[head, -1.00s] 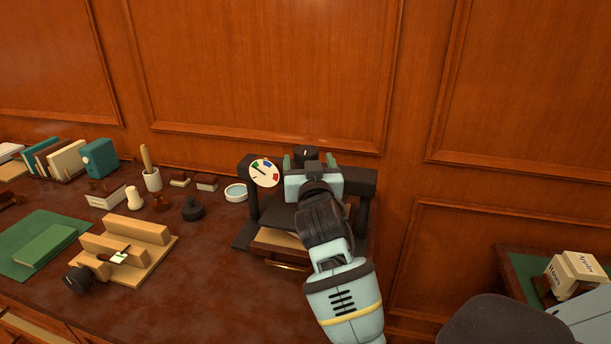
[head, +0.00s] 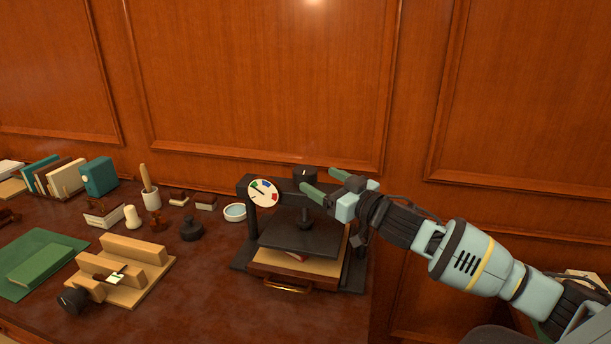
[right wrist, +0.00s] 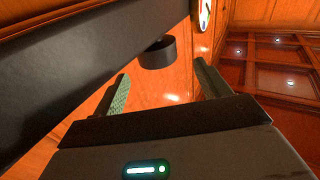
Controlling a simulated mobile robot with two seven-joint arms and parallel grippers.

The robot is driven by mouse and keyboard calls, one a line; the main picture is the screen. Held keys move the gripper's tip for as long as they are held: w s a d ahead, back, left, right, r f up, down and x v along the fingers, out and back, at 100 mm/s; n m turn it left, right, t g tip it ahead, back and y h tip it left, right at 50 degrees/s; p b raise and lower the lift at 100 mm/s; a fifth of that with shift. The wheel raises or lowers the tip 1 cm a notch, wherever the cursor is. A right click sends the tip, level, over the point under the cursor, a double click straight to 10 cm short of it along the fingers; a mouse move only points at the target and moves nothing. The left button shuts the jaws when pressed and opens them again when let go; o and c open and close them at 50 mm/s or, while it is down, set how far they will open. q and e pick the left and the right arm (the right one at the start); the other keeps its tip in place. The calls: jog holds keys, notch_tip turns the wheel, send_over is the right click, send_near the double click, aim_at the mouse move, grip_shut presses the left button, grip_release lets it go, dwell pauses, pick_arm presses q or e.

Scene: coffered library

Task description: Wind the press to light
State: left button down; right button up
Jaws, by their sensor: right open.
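The press (head: 247,215) is a black frame on the desk with a dark flat plate (head: 300,238) under its crossbar. A black round knob (head: 304,174) tops it; the right wrist view also shows this knob (right wrist: 157,52). A white dial (head: 264,193) with coloured marks faces me at its left; its needle seems to point to the upper left. My right gripper (head: 322,184) is open and empty at the press's top right, fingers pointing left towards the knob. In the right wrist view the knob appears beyond and between the fingertips, apart from them. My left gripper is out of view.
Left of the press are a dish (head: 235,212), a black weight-like piece (head: 191,229), a wooden jig (head: 130,255), a green book (head: 40,263) and several upright books. The panelled wall is close behind.

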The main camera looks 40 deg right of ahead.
aim_at(315, 177)
jog(key=shift+s+d+f+g+y, duration=0.35)
jog(key=shift+s+d+g+y, duration=0.05)
jog(key=shift+s+d+g, duration=0.1)
jog(key=shift+w, duration=0.1)
jog(key=shift+p+x, duration=0.35)
jog(key=shift+x, duration=3.45)
jog(key=c, duration=1)
jog(key=shift+o, duration=0.2)
jog(key=shift+a+r, duration=0.1)
jog(key=shift+a, duration=0.05)
